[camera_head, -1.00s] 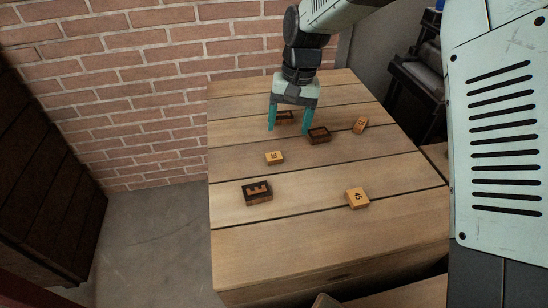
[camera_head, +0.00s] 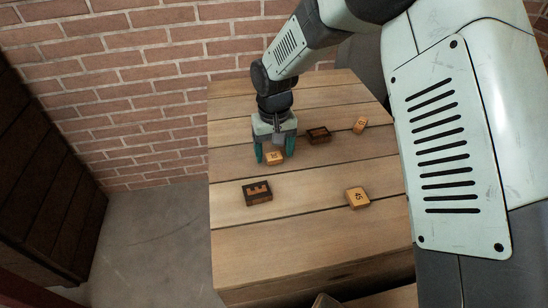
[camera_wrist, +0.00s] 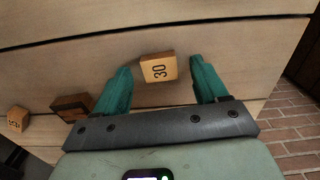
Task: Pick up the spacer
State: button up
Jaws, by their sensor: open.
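A small light-wood block marked 30 (camera_head: 274,159) lies on the wooden table; it also shows in the wrist view (camera_wrist: 158,69). It looks like a spacer, but several numbered blocks are present and I cannot tell which one the task means. My gripper (camera_head: 275,152) is open, pointing down at this block. In the wrist view, its teal fingers (camera_wrist: 162,84) stand apart to the left and right of the block, with gaps on both sides. The fingers do not visibly touch it. How high the fingertips are above the table is unclear.
The table (camera_head: 300,240) also holds a block marked 45 (camera_head: 357,198), another light block (camera_head: 360,125), a dark block (camera_head: 318,135) close right of my gripper, and a dark notched block (camera_head: 257,193) in front. A brick wall (camera_head: 130,80) stands left of the table.

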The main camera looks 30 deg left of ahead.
jog(key=shift+f, duration=0.4)
jog(key=shift+c, duration=0.4)
jog(key=c, duration=1)
jog(key=shift+c, duration=0.2)
